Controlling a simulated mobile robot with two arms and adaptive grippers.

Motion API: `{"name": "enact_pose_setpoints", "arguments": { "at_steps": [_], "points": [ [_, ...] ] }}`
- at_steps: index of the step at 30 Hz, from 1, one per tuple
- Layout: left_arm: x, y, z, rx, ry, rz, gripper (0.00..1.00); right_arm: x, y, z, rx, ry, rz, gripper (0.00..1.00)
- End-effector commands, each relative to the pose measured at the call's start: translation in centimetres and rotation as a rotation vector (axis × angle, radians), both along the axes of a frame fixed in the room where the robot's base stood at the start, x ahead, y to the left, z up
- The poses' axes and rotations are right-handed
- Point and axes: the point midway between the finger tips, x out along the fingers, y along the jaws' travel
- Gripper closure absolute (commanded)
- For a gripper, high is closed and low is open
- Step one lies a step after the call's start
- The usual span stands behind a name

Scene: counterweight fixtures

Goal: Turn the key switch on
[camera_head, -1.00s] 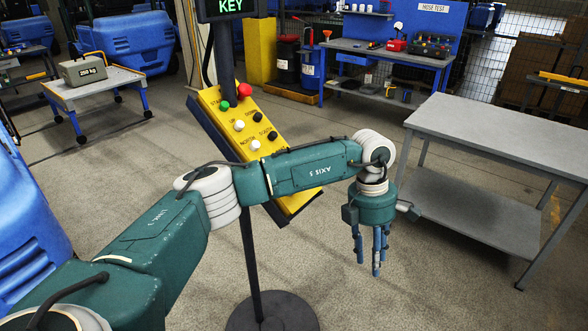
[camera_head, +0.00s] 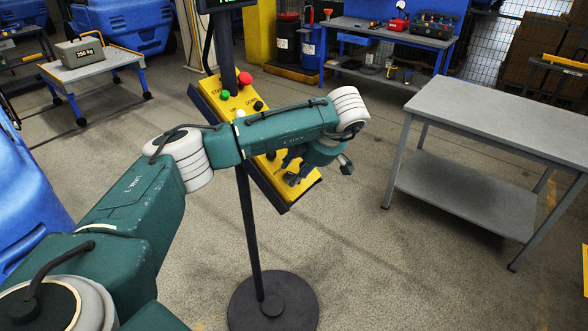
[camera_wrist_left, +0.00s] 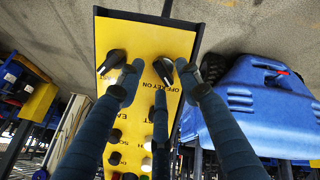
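The yellow control panel (camera_head: 212,92) is tilted on a dark stand. The wrist view shows its lower end at the top of the picture, with the panel face (camera_wrist_left: 150,38) upside down. There a black key switch (camera_wrist_left: 162,68) sits by lettering that reads OFF, KEY, ON. A second black knob (camera_wrist_left: 112,62) is to its left. My left gripper (camera_head: 296,168) is close to the panel's lower end, pointing at its face. In the wrist view the gripper's (camera_wrist_left: 160,76) fingers are spread around the key switch, without visible contact. My right gripper is out of view.
A red button (camera_head: 245,78) and a green button (camera_head: 224,95) are higher on the panel. The stand's round base (camera_head: 272,305) is on the floor below. A grey table (camera_head: 480,112) stands to the right, with clear floor between.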

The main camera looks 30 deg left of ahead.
Motion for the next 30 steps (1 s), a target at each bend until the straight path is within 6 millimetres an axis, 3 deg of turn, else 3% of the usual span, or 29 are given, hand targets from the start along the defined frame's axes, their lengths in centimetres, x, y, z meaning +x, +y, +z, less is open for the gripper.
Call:
{"name": "enact_pose_setpoints", "arguments": {
  "at_steps": [6, 14, 19, 30],
  "points": [
    [0.2, 0.8, -1.3, 0.0, 0.001, 0.001, 0.65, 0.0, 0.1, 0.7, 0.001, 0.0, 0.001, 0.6],
    [0.2, 0.8, -1.5, 0.0, 0.0, 0.0, 0.65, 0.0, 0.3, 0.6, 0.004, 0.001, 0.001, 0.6],
    [0.2, 0.8, -1.4, -0.001, 0.0, 0.0, 0.98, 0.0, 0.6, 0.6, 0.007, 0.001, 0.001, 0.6],
    [0.2, 0.7, -1.5, -0.003, 0.004, -0.007, 1.0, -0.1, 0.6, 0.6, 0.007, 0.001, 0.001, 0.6]
  ]
}}
